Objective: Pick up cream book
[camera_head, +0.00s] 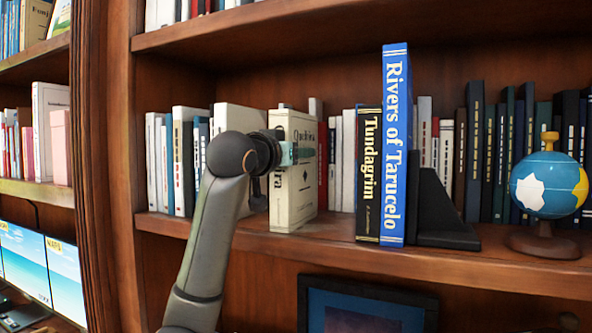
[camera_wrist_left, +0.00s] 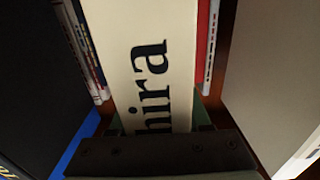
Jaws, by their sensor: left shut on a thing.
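The cream book (camera_head: 297,205) stands upright on the middle shelf in the head view, with dark lettering on it. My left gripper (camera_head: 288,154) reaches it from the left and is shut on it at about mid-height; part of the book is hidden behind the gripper. In the left wrist view, the cream spine (camera_wrist_left: 140,35) with large black letters runs down between my greenish fingers (camera_wrist_left: 160,122). Its lower end is hidden by the gripper body. My right gripper is not in view.
Another pale book (camera_head: 236,117) stands to the left, partly behind my arm. To the right are the black Tundagrim book (camera_head: 368,180), the tall blue book (camera_head: 395,150), a black bookend (camera_head: 438,215) and a globe (camera_head: 548,185). Rows of books stand behind.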

